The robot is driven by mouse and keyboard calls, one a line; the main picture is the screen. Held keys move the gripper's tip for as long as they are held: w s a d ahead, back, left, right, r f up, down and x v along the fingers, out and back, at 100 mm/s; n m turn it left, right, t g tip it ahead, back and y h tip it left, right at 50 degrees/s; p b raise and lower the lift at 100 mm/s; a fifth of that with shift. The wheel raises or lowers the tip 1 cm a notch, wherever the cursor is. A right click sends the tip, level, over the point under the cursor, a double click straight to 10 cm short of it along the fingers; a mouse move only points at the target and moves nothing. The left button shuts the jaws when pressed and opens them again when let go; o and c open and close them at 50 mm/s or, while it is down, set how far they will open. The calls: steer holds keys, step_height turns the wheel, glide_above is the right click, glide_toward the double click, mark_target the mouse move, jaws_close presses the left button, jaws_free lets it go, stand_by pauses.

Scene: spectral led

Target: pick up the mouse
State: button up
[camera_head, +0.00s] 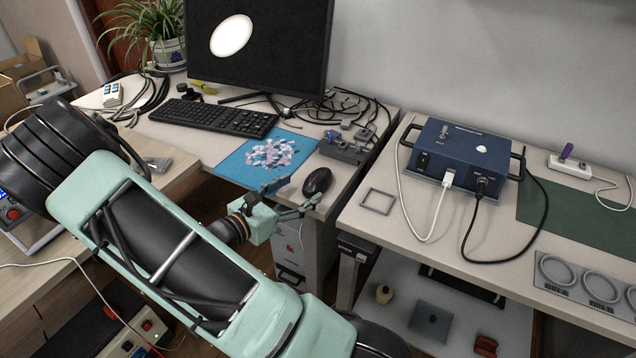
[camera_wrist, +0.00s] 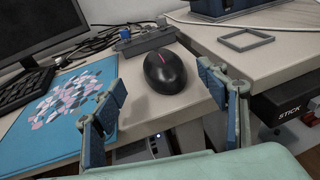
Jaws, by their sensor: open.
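The mouse (camera_head: 317,182) is black with a thin red stripe. It lies on the pale desk near the front right corner, beside the blue mouse pad (camera_head: 232,166). In the wrist view the mouse (camera_wrist: 165,72) lies ahead of my gripper, between the lines of its two fingers. My gripper (camera_head: 294,196) is open and empty at the desk's front edge, just short of the mouse. In the wrist view the gripper (camera_wrist: 160,95) shows one blue-padded finger on each side, and neither touches the mouse.
A keyboard (camera_head: 215,117) and monitor (camera_head: 258,45) stand behind the pad. A grey block with connectors (camera_head: 343,150) and cables lie behind the mouse. A second table to the right holds a blue box (camera_head: 462,152) and a grey square frame (camera_head: 378,201). A gap separates the tables.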

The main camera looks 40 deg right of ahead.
mark_target(314, 183)
steer(key=x, duration=0.3)
steer(key=b+x, duration=0.1)
steer(key=x, duration=0.1)
steer(key=shift+s+f, duration=0.15)
steer(key=shift+f, duration=0.2)
steer(key=shift+d, duration=0.35)
steer(key=c, duration=1.3)
